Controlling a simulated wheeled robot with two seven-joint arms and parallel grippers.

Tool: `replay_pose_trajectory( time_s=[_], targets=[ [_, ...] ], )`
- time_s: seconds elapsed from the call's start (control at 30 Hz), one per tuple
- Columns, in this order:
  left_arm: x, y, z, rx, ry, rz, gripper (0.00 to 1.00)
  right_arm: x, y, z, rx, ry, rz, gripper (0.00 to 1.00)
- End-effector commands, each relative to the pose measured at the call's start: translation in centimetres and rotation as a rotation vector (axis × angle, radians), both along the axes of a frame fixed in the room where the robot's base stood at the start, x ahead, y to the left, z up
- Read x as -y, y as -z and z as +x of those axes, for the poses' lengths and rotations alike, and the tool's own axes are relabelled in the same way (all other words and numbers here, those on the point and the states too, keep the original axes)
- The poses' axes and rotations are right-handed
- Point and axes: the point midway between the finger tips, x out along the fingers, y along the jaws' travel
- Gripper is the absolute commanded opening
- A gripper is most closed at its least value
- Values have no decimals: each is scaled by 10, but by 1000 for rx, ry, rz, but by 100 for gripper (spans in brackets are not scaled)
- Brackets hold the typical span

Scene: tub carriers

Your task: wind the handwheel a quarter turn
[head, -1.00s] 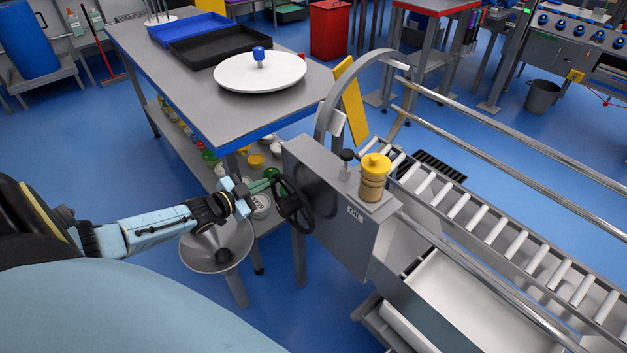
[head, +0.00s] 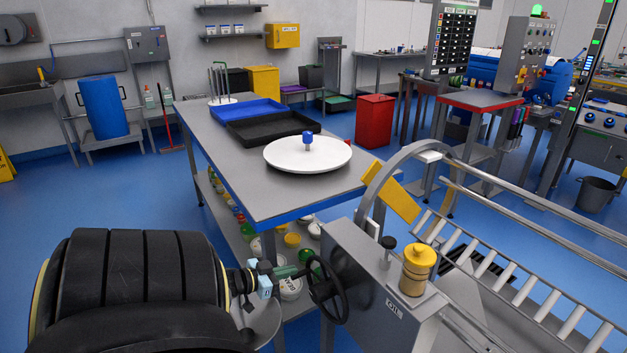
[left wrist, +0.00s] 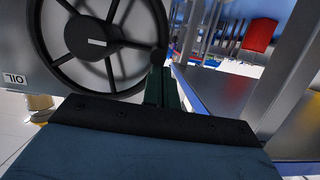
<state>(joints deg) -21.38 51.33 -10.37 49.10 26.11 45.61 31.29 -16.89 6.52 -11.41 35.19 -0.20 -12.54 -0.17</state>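The black handwheel (head: 328,290) sits on the left face of the grey machine box marked OIL. In the left wrist view the handwheel (left wrist: 106,40) is large, with spokes, a hub with a pale mark, and a dark knob at its right rim. My left gripper (head: 302,270) reaches the wheel's upper left rim. In the left wrist view its green fingers (left wrist: 161,86) are close together with their tips at the knob. They look shut on it, though the contact is partly hidden. My right gripper is not in view.
A yellow-capped oil jar (head: 418,270) and a small black knob (head: 388,243) stand on the machine. A roller conveyor (head: 520,290) runs off to the right. A steel table (head: 250,190) with trays and a white turntable (head: 300,158) stands behind the wheel. Open blue floor lies left.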

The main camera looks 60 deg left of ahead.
Motion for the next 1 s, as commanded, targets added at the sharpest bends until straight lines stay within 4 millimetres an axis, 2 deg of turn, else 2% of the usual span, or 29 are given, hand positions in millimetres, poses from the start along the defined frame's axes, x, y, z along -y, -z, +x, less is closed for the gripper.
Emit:
replay_pose_trajectory(
  time_s=[0.67, 0.83, 1.0],
  targets=[
    [0, 2, 1, 0, 2, 0, 0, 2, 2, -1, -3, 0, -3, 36],
    [-1, -11, 3, 1, 5, 2, 0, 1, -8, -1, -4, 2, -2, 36],
    [-4, -36, 6, 2, 10, 2, 0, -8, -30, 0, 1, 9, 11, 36]
  ],
)
